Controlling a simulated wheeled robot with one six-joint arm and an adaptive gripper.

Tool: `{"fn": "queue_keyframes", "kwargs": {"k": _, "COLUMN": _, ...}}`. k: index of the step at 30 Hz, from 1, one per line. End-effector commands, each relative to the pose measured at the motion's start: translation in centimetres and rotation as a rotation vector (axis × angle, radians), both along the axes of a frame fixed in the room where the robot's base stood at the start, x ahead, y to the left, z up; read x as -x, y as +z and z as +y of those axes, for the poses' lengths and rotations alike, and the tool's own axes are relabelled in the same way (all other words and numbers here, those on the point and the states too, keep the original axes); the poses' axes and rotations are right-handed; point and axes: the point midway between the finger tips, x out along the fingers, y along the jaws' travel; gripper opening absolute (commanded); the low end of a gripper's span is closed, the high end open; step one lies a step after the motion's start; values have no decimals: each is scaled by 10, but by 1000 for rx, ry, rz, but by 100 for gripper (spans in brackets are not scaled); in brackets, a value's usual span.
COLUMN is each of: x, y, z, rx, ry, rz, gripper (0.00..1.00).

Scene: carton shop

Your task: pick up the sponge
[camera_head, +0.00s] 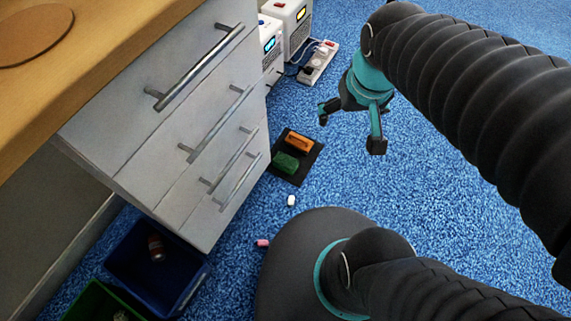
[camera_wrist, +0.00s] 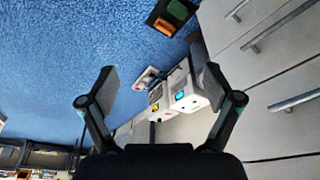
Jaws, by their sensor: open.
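A green block (camera_head: 286,163), which looks like the sponge, lies on a dark square mat (camera_head: 291,178) on the blue carpet, in front of the drawers. An orange block (camera_head: 299,141) lies beside it on the same mat. In the wrist view the green block (camera_wrist: 178,10) and orange block (camera_wrist: 164,26) show at the top edge, on the dark mat (camera_wrist: 158,14). My gripper (camera_head: 349,130) is open and empty, above the carpet and to the right of the mat in the head view. Its spread fingers also show in the wrist view (camera_wrist: 160,87).
A white drawer cabinet (camera_head: 182,122) with protruding handles stands left of the mat. White devices (camera_head: 287,20) and a power strip (camera_head: 318,63) lie behind. A small white item (camera_head: 291,201) and pink item (camera_head: 263,243) lie nearer. Blue bin (camera_head: 188,291) and green bin (camera_head: 88,299) stand lower left.

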Motion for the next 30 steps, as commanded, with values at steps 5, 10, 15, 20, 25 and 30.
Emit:
{"fn": "queue_keyframes", "kwargs": {"k": 5, "x": -17, "y": -33, "z": 6, "rx": 6, "ry": 19, "rz": 110, "gripper": 90}}
{"fn": "queue_keyframes", "kwargs": {"k": 10, "x": -35, "y": -63, "z": 13, "rx": 13, "ry": 38, "rz": 193, "gripper": 90}}
{"fn": "queue_keyframes", "kwargs": {"k": 15, "x": -54, "y": -94, "z": 20, "rx": 21, "ry": 66, "rz": 263, "gripper": 90}}
{"fn": "queue_keyframes", "kwargs": {"k": 20, "x": -72, "y": -126, "z": 26, "rx": 30, "ry": 101, "rz": 321, "gripper": 90}}
{"fn": "queue_keyframes", "kwargs": {"k": 25, "x": -90, "y": -164, "z": 34, "rx": 39, "ry": 145, "rz": 375, "gripper": 90}}
{"fn": "queue_keyframes", "kwargs": {"k": 30, "x": -107, "y": -205, "z": 42, "rx": 47, "ry": 197, "rz": 422, "gripper": 90}}
